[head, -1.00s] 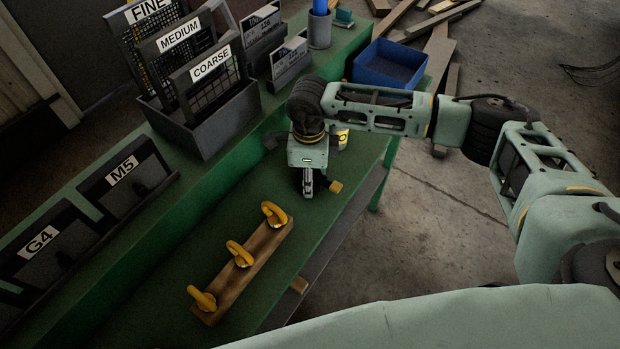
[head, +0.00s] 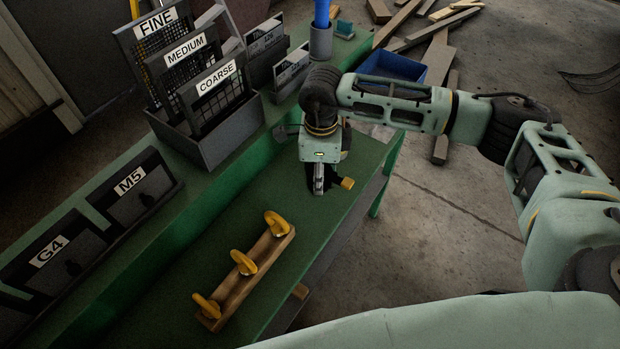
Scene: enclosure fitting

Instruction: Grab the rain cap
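My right gripper (head: 319,184) hangs pointing down over the green bench top (head: 250,200), beyond a wooden rack. Its fingers show nearly edge-on, so I cannot tell whether they are open or shut. A small yellow piece (head: 347,183) with a dark part sits just right of the fingertips. I cannot tell whether it is held or what it belongs to. A dark shape shows behind the gripper, mostly hidden. I cannot make out the rain cap for certain. My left gripper is not in view.
The wooden rack (head: 236,289) with three yellow hooks lies on the near bench. Mesh screens marked FINE, MEDIUM and COARSE (head: 216,90) stand in a grey holder at the back. Drawers marked M5 (head: 138,198) and G4 (head: 55,260) are left. A blue bin (head: 392,66) is at the far end.

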